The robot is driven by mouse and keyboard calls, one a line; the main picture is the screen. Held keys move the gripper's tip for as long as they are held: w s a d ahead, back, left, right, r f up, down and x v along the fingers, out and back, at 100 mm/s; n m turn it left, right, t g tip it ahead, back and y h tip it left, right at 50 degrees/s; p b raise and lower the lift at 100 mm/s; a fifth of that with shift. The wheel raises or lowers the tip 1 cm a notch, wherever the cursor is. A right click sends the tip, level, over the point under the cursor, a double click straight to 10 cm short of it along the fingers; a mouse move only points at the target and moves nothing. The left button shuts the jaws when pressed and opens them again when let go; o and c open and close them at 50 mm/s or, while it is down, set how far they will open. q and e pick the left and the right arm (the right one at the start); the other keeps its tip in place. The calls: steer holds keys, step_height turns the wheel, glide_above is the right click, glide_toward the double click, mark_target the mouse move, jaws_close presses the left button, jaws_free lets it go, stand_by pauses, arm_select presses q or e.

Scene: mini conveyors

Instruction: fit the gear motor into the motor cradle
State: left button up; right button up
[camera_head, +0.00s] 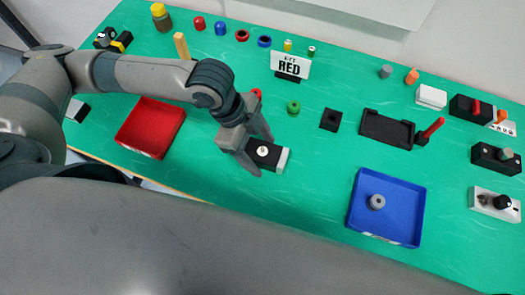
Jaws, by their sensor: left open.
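A black block with a pale end and a small round white boss on top, which looks like the gear motor (267,154), lies on the green table mat. My left gripper (257,150) is open at its left end, one finger on the far side and one on the near side. I cannot tell whether the fingers touch it. A black open-topped holder with a red lever at its right, which looks like the motor cradle (386,129), stands further right and appears empty. My right gripper is not in view.
A blue tray (411,213) with a grey round part is at right front. A red tray (150,128) is at left. A small black square block (330,119) and a green ring (293,108) lie between motor and cradle.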

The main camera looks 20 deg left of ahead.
arm_select(q)
steer(key=shift+c, duration=1.2)
steer(key=c, duration=1.2)
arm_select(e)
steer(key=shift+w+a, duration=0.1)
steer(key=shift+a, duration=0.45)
arm_select(q)
steer(key=shift+r, duration=0.2)
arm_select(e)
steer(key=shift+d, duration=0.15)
